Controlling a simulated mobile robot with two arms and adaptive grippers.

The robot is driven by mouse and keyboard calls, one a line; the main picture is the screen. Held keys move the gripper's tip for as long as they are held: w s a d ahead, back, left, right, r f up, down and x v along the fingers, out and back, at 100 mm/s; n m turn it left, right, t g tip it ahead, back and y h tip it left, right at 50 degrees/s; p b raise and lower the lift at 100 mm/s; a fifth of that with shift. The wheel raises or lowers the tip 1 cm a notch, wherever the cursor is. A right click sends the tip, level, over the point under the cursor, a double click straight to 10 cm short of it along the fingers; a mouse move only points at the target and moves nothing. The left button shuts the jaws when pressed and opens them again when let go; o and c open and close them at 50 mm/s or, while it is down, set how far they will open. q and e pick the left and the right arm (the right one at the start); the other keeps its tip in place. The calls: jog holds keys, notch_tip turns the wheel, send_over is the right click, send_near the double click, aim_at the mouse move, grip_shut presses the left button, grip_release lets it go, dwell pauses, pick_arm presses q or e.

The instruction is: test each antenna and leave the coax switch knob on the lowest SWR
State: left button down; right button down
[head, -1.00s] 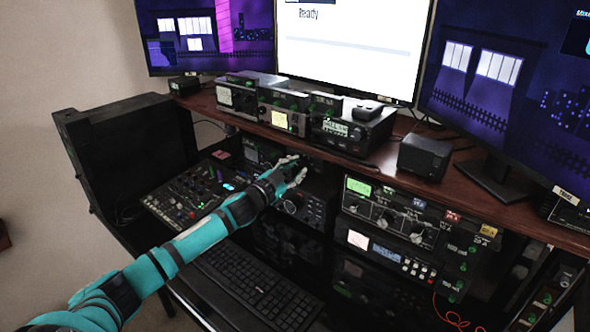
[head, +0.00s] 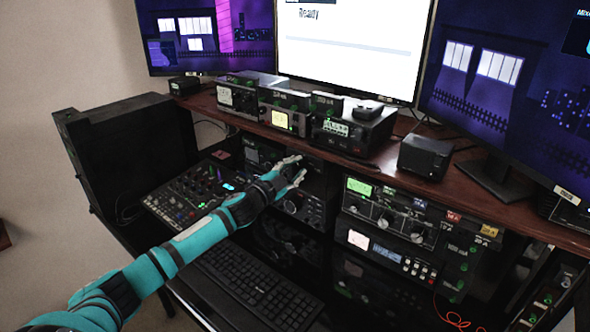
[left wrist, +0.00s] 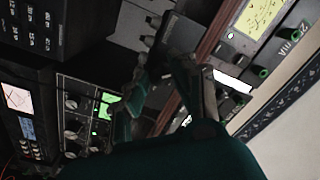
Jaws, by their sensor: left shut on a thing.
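My left gripper (head: 300,168) reaches in from the left, just under the wooden shelf edge, against the dark rack panels. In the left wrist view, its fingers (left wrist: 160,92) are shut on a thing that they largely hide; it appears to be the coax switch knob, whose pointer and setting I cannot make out. A meter unit with a lit green face and several knobs (head: 392,208) is right of the gripper; its green display (left wrist: 106,106) also shows in the left wrist view. My right gripper is not in view.
Small meter boxes (head: 290,112) and a radio (head: 352,132) stand on the wooden shelf (head: 470,188) above the hand. A keyboard (head: 262,288) and a mixer (head: 192,198) lie below. The middle monitor (head: 350,42) reads "Ready".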

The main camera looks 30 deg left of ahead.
pick_arm(q)
jog(key=c, duration=1.1)
grip_release()
jog(key=shift+s+f, duration=0.1)
jog(key=shift+s, duration=0.4)
jog(key=s, duration=1.1)
jog(key=shift+a, duration=0.25)
grip_shut()
